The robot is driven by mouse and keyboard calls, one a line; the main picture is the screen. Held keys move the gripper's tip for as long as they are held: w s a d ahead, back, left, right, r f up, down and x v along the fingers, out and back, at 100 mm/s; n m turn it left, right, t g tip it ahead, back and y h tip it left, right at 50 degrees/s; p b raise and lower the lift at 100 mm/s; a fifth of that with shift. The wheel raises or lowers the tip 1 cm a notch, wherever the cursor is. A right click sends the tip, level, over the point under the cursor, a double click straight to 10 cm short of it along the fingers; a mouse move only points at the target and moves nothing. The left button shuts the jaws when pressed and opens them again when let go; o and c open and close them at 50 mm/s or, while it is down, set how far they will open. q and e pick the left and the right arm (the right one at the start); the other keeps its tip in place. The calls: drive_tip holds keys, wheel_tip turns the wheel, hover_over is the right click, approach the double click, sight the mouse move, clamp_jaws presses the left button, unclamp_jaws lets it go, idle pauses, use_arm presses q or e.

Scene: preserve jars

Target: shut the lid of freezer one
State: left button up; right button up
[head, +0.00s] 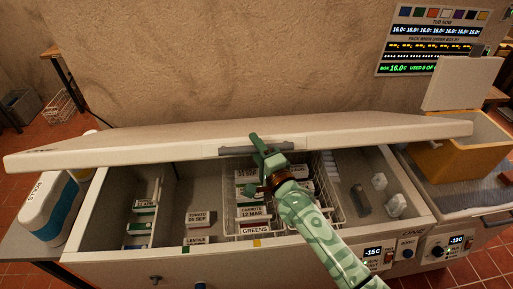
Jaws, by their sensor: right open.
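The lid (130,138) of freezer one is a long pale slab, raised at a low angle over the open chest (85,222). A dark grey handle bar (290,146) sits at the middle of its front edge. My right gripper (258,148), green patterned, is open at the handle, in front of the lid's edge. I cannot tell whether its fingers touch the bar. Inside the chest are labelled boxes, a wire basket (337,205) with boxes such as one marked GREENS (256,229), and frosty lumps at the right. The "ONE" mark shows on the front panel. My left gripper is not in view.
A white and blue container (50,208) stands left of the chest, close to the lid's left end. At the right, an orange box (455,152) with a raised white lid (462,84) stands on the neighbouring freezer. A display board (435,40) hangs on the wall.

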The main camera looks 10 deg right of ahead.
clamp_jaws()
drive_tip(key=s+f+b, duration=0.5)
drive_tip(key=f+b, duration=0.5)
drive_tip(key=f, duration=0.2)
drive_tip(key=s+f+t+b, duration=0.1)
drive_tip(key=s+f+b, duration=0.5)
drive_tip(key=f+b, duration=0.5)
drive_tip(key=shift+s+f+n, duration=0.25)
drive_tip(key=shift+f+n, duration=0.15)
drive_tip(key=shift+f, duration=0.4)
unclamp_jaws()
drive_tip(key=shift+r, duration=0.1)
